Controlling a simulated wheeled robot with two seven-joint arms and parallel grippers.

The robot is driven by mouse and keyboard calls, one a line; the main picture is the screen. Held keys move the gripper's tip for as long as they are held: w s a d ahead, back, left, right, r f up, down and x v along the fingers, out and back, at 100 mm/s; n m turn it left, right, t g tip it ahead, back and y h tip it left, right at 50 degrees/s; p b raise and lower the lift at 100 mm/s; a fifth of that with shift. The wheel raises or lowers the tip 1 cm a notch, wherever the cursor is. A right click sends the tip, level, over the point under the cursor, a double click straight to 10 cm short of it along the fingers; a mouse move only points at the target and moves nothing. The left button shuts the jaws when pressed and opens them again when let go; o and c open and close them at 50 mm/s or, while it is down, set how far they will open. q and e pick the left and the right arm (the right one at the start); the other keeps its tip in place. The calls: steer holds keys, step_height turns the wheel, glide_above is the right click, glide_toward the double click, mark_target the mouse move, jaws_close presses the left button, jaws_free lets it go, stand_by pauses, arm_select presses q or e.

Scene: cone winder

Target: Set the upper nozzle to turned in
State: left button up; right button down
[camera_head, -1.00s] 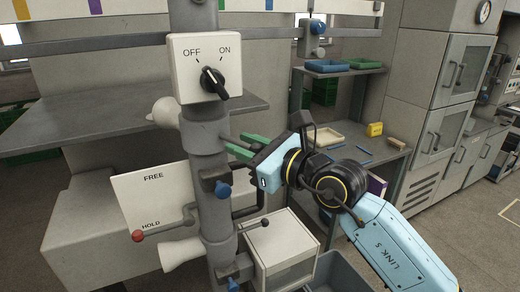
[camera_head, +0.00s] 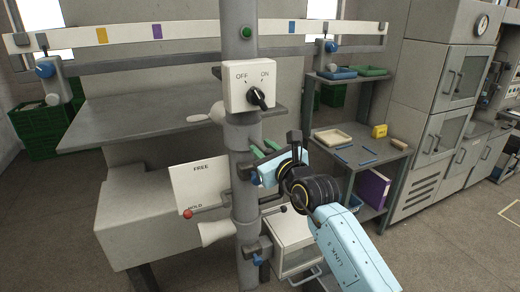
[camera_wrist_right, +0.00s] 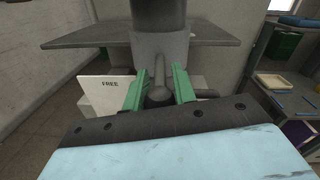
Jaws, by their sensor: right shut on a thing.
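My right gripper (camera_head: 265,149) is at the right side of the grey column (camera_head: 245,208), below the switch box. In the right wrist view its green fingers (camera_wrist_right: 158,88) stand on both sides of a grey rod (camera_wrist_right: 159,72) with a rounded end, apparently the upper nozzle, and are shut on it. In the head view the fingers and wrist largely hide this rod. Lower on the column, a thin arm with a dark ball end (camera_head: 283,209) sticks out to the right. My left gripper is not in view.
The OFF/ON switch box (camera_head: 249,87) is above my right gripper. A FREE/HOLD plate (camera_head: 200,186) with a red-knobbed lever (camera_head: 188,213) is left of the column. A grey shelf (camera_head: 150,120) is behind. A workbench (camera_head: 377,172) stands to the right.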

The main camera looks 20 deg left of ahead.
steer(key=shift+w+d+r, duration=0.1)
steer(key=c, duration=1.5)
jaws_free()
steer(key=shift+o, duration=0.2)
steer(key=shift+s+d, duration=0.35)
steer(key=shift+s, duration=0.1)
steer(key=b+v, duration=0.1)
steer(key=v, duration=1.1)
